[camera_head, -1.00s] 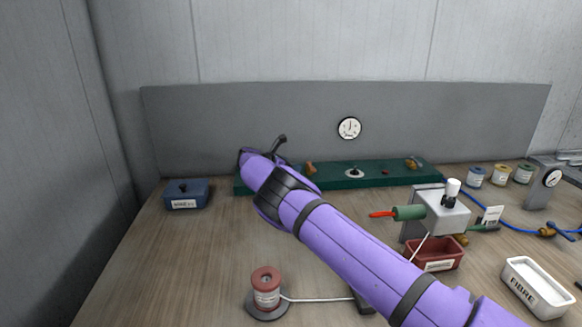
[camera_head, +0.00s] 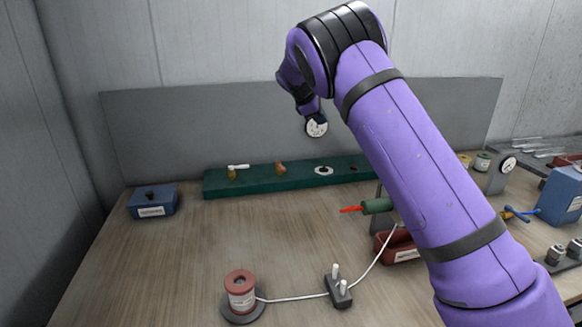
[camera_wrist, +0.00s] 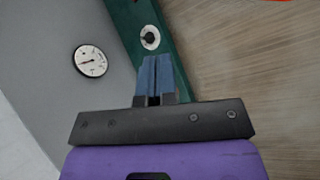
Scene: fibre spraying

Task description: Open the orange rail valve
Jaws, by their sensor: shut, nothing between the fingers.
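The green rail (camera_head: 300,182) runs along the back of the bench. An orange-brown fitting (camera_head: 280,168), seemingly the orange valve, stands on it between a brass fitting with a white lever (camera_head: 235,170) and a round white-ringed fitting with a dark centre (camera_head: 323,170). My gripper (camera_wrist: 155,60) shows in the wrist view, its blue fingers shut together and empty. They overlap the rail's edge in that picture, just below the white-ringed fitting (camera_wrist: 150,38); I cannot tell the distance. In the head view my arm hides the rail's right end.
A round gauge (camera_head: 316,127) is on the grey back panel, also seen in the wrist view (camera_wrist: 90,61). A blue box (camera_head: 153,203) is at left. A red spool (camera_head: 240,295) feeds white fibre past a pegged block (camera_head: 339,290).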

